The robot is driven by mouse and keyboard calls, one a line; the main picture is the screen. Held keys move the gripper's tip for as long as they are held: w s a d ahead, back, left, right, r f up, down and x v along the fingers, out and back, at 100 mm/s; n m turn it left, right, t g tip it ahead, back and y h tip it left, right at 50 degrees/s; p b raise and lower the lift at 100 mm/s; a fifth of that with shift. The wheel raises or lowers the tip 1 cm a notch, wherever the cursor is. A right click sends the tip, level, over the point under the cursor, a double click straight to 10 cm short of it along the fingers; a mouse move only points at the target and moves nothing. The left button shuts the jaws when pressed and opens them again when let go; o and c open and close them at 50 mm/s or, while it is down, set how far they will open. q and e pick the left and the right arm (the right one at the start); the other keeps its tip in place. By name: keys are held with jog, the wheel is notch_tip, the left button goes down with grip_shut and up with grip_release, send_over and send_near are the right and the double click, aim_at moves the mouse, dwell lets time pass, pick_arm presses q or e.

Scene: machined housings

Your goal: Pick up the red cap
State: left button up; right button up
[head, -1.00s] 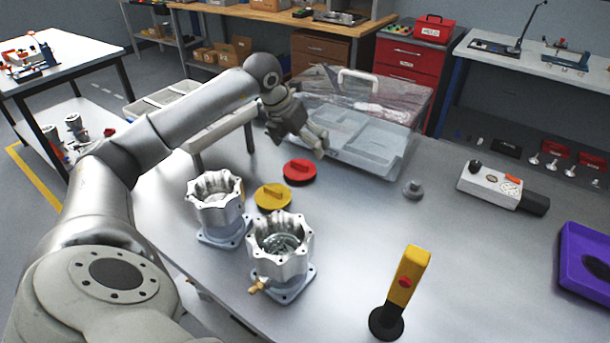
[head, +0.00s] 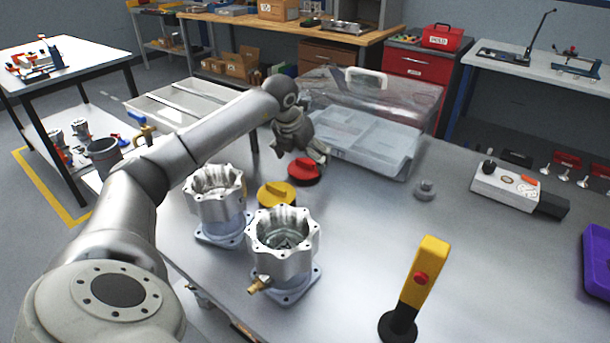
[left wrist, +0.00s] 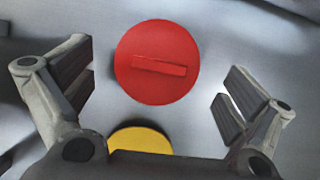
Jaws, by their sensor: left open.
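The red cap (head: 305,172) is a round disc with a raised bar grip, lying on the grey table behind the yellow cap (head: 277,195). My left gripper (head: 312,157) is just above and behind the red cap and hides part of it. In the left wrist view the red cap (left wrist: 157,62) lies between and beyond the spread fingers of my left gripper (left wrist: 155,95), which touch nothing. The yellow cap (left wrist: 140,140) shows in part at the bottom of that view. My right gripper is not in view.
Two machined housings (head: 216,197) (head: 283,243) stand in front of the caps. A clear lidded case (head: 395,161) is close behind my left gripper. A yellow and black post with a red button (head: 417,290) stands at the front right. The table between is mostly clear.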

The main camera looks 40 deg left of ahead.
pick_arm(q)
jog(key=shift+x, duration=0.75)
jog(key=shift+s+r, duration=0.1)
jog(key=shift+c, duration=1.1)
jog(key=shift+s, duration=0.1)
jog(key=c, duration=1.3)
